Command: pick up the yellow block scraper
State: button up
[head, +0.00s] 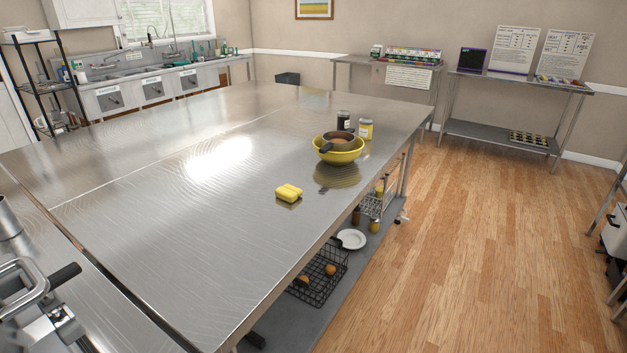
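The yellow block scraper (289,192) lies on the bare top of the long steel table (190,210), near its right edge. It is a small, bright yellow block with rounded ends, and it is apart from everything else on the table. My gripper cannot be made out in the head view, and nothing touches the block.
Behind the block stand a yellow bowl (340,155) with a brown pan in it, a dark jar (343,121) and a yellow-labelled jar (365,129). Metal equipment (45,325) with a black handle is at lower left. Wooden floor (470,230) is clear to the right.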

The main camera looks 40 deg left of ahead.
aim_at(288, 193)
jog(key=u, duration=0.25)
jog(key=i, duration=0.95)
jog(key=u, duration=1.1)
jog(key=i, duration=0.7)
jog(key=u, duration=0.5)
jog(key=k, duration=0.7)
jog(key=u, duration=0.25)
jog(key=i, duration=0.75)
jog(key=z, duration=0.15)
